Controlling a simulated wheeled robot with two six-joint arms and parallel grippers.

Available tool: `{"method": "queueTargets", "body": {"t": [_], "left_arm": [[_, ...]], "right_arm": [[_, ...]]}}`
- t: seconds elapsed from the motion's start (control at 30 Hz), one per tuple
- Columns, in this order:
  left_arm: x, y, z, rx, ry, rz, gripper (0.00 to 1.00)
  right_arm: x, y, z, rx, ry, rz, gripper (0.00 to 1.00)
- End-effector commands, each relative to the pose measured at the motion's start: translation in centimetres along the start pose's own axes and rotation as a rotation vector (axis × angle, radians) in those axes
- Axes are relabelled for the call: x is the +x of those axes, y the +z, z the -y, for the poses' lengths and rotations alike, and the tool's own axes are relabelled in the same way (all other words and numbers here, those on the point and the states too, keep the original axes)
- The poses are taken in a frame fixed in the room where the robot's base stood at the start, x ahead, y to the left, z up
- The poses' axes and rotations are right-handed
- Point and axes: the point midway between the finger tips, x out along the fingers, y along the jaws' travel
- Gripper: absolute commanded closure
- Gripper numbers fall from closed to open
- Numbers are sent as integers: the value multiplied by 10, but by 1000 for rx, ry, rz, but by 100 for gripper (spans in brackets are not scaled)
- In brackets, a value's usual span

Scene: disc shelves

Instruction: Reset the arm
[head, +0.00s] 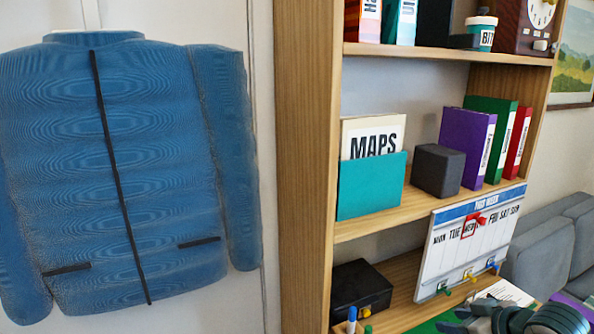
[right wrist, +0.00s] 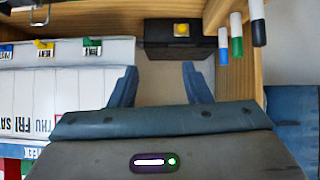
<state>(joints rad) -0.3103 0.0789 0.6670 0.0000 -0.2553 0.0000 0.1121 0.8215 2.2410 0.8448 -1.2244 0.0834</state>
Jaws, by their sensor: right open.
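My right gripper (head: 472,314) is at the bottom right of the head view, low in front of the shelf unit and below the weekly board. In the right wrist view its two blue fingers (right wrist: 160,88) stand wide apart with nothing between them. The space between them faces a bare stretch of shelf, with a black box (right wrist: 160,42) beyond. My left gripper is in neither view.
The weekly board (head: 470,240) with coloured hooks leans on the lower shelf; it also shows upside down beside the fingers (right wrist: 75,85). Markers (right wrist: 237,42) stand near the box. A teal MAPS holder (head: 370,187) and binders fill the middle shelf. A blue jacket (head: 130,180) hangs left.

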Motion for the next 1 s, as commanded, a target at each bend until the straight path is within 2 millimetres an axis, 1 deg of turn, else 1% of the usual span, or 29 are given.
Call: {"method": "queueTargets", "body": {"t": [0.03,0.07,0.1,0.17,0.2,0.3,0.4,0.5,0.6,0.83,0.9,1.0], "left_arm": [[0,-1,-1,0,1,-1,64],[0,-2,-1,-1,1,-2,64],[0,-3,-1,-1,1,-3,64],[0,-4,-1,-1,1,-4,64],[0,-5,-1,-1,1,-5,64],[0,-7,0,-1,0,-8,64],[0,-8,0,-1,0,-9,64],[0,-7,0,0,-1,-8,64],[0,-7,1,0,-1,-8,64],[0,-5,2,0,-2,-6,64],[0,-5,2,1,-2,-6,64],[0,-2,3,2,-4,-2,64]], "right_arm": [[12,33,22,21,-5,45,56],[17,51,32,30,2,72,56],[22,74,46,43,12,107,56],[25,107,67,66,29,161,56],[25,129,80,83,42,198,56],[19,174,108,125,79,285,56],[9,208,129,162,112,360,56],[-2,234,146,194,142,424,56],[-15,256,160,226,169,483,56],[-44,298,187,290,228,613,56],[-24,308,181,285,227,614,56],[-4,325,178,287,226,621,56]]}}
